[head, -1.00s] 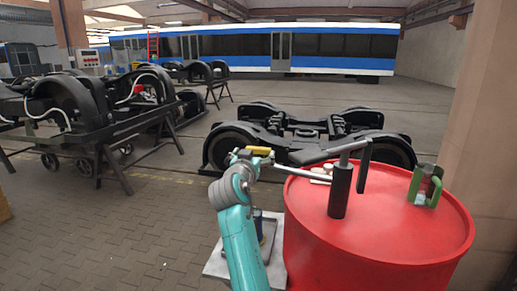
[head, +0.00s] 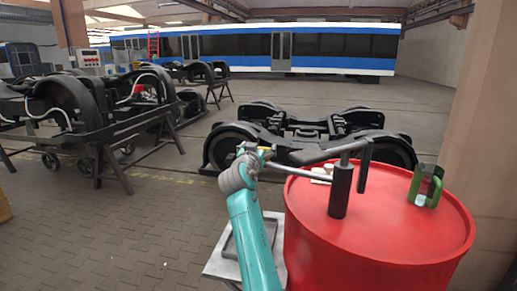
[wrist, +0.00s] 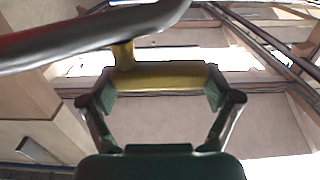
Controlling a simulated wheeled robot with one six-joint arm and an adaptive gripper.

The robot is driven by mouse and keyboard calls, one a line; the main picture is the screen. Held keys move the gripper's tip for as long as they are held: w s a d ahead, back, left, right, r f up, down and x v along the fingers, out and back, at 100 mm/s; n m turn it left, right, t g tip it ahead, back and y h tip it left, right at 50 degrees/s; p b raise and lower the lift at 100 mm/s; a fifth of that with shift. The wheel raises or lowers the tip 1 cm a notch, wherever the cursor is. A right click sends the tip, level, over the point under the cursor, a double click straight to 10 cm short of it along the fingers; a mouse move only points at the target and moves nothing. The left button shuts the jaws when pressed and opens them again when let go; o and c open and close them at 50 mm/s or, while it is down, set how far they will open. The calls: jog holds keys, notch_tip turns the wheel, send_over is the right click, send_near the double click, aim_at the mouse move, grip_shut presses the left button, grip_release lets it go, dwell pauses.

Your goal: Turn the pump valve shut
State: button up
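The yellow valve handle (wrist: 158,77) sits on a short stem under the dark outlet pipe (wrist: 60,45) in the wrist view. It spans the space between my finger pads, which appear to touch its two ends. In the head view only a small yellow part (head: 267,151) of it shows beside my gripper (head: 257,157); the rest is hidden. My gripper (wrist: 160,92) appears shut on the handle. The pump (head: 340,190) stands upright on the red drum (head: 390,240), its pipe reaching left to the valve.
A green jug-like item (head: 426,184) stands on the drum's right side. A light grey stand (head: 217,264) is left of the drum, partly behind my arm. A black bogie (head: 235,145) is behind; another (head: 95,105) rests on trestles at left. The brick floor at lower left is clear.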

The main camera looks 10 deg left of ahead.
jog(key=c, duration=0.5)
jog(key=shift+n+y, duration=0.3)
jog(key=shift+y, duration=0.2)
jog(key=shift+s+d+n+g+y, duration=0.2)
jog(key=shift+s+n+g+y, duration=0.2)
jog(key=shift+n+g+y, duration=1.35)
jog(key=shift+s+d+n+g+y, duration=0.3)
jog(key=shift+n+g+y, duration=0.6)
jog(key=shift+n+y, duration=1.6)
jog(key=shift+s+d+n+g+y, duration=0.15)
jog(key=shift+s+n+g+y, duration=0.3)
jog(key=shift+n+g+y, duration=1.75)
jog(key=shift+m+t+y, duration=0.45)
jog(key=shift+m+y, duration=0.2)
jog(key=shift+y, duration=0.4)
jog(key=o, duration=1.5)
jog(key=shift+c, duration=0.2)
